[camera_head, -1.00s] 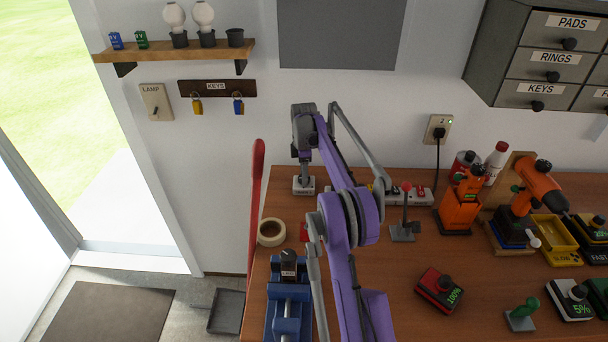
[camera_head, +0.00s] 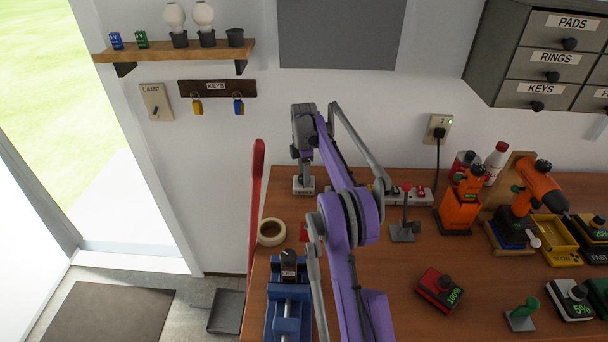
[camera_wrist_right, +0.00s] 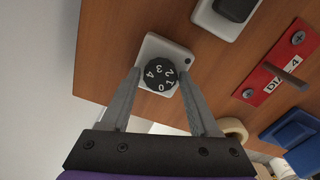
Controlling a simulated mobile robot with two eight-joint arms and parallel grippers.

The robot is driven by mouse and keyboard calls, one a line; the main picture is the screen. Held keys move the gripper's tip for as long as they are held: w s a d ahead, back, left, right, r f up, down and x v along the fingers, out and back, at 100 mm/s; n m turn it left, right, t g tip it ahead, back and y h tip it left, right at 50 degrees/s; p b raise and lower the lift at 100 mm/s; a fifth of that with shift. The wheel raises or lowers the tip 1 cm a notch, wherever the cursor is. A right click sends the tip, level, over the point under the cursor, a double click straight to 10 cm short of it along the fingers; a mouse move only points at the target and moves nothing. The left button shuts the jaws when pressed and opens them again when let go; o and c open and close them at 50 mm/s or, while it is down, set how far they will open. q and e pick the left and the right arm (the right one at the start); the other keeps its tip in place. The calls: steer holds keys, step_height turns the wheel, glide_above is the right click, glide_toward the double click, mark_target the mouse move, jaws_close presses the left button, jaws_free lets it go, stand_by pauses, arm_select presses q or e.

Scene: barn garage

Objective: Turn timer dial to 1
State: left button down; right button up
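The timer is a small white box with a black round dial (camera_wrist_right: 161,75) marked 0 to 4, on the wooden bench. In the right wrist view the dial lies between the fingertips of my right gripper (camera_wrist_right: 159,80). One finger is on each side, with what looks like a narrow gap, so contact is unclear. In the head view the timer's white base (camera_head: 303,190) shows below my right gripper (camera_head: 303,176), which points down and mostly hides the dial. I cannot tell which number the dial is set to. My left gripper is not in view.
A tape roll (camera_head: 271,232) and a blue vise (camera_head: 289,305) stand nearer on the bench. A power strip (camera_head: 415,195) and a red-knobbed lever (camera_head: 405,215) are to the right.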

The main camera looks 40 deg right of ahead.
steer(key=shift+o, duration=1.1)
steer(key=shift+r, duration=0.15)
step_height(320, 180, up, 11)
steer(key=shift+f, duration=0.2)
steer(key=shift+f, duration=0.1)
